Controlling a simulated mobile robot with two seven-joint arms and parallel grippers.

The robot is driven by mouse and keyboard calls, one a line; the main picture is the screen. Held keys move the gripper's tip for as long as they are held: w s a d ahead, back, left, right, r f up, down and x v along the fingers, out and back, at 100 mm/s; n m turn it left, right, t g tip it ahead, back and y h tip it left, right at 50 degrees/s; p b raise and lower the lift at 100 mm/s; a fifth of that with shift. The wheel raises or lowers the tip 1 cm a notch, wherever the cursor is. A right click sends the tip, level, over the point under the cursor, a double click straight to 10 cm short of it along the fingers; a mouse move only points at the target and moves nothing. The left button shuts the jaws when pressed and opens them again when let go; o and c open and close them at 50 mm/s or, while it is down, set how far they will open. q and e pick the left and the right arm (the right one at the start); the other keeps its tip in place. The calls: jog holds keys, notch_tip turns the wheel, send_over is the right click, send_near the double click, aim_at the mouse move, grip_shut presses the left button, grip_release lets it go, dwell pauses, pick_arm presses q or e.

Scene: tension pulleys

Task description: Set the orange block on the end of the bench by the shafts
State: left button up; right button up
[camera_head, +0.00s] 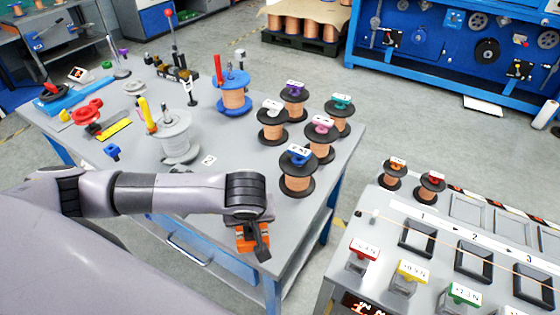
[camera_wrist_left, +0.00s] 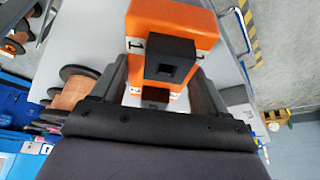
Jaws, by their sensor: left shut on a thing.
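The orange block (camera_wrist_left: 185,22) is held between the fingers of my left gripper (camera_head: 258,248); it has a black square socket and a white label marked 1 in the left wrist view. In the head view only part of the orange block (camera_head: 247,238) shows below my wrist, beside the dark fingers. My left gripper (camera_wrist_left: 160,88) is shut on it, over the front right edge of the grey table (camera_head: 230,140). A second bench (camera_head: 345,225) stands at the right, with black square frames numbered 1, 2, 3. My right gripper is not in view.
Several copper spools (camera_head: 298,178) with coloured tops crowd the table's right side. Two smaller spools (camera_head: 430,188), with orange and red tops, stand on the second bench. Red, yellow and green labelled blocks (camera_head: 411,274) line its front. A floor gap separates table and bench.

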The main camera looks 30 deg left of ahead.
pick_arm(q)
jog(key=w+a+n+g, duration=0.1)
jog(key=n, duration=0.2)
jog(key=w+a+r+n+g+y, duration=0.1)
jog(key=n, duration=0.3)
jog(key=w+a+r+n+g+y+b, duration=0.1)
jog(key=n, duration=0.3)
jog(key=shift+a+g, duration=0.4)
jog(key=w+a+r+n+h+b, duration=0.2)
jog(key=r+n+h, duration=0.45)
jog(key=n, duration=1.15)
jog(key=w+a+r+n+h+b, duration=0.1)
jog(key=w+a+r+n+h, duration=0.2)
jog(key=r+n, duration=1.05)
notch_tip(320, 180, down, 19)
jog(key=n+b, duration=0.1)
jog(key=n, duration=0.2)
jog(key=shift+s+n, duration=0.1)
jog(key=shift+n, duration=0.15)
jog(key=shift+f, duration=2.2)
